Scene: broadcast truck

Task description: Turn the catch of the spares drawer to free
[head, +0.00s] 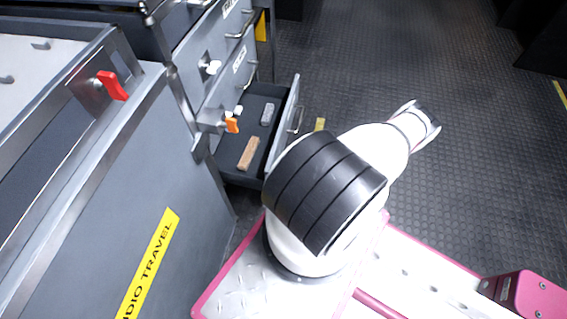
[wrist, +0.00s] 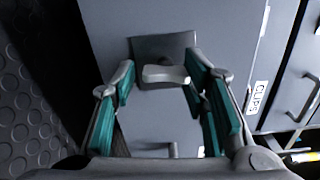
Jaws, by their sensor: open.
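My gripper (wrist: 162,82) is open, with its two green-padded fingers on either side of a white catch lever (wrist: 165,74). The lever lies crosswise in the wrist view, on a dark grey plate (wrist: 160,46) fixed to a grey front. I cannot tell whether a finger touches it. No readable label shows which drawer is the spares drawer. My gripper cannot be made out in the head view.
A lower drawer (head: 228,172) stands open with a wooden block (head: 249,154) and a grey item (head: 267,113) inside. A red catch (head: 111,85) is on the nearer cabinet at left. A "CLIPS" label (wrist: 257,98) shows at right. The floor (head: 480,140) is clear.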

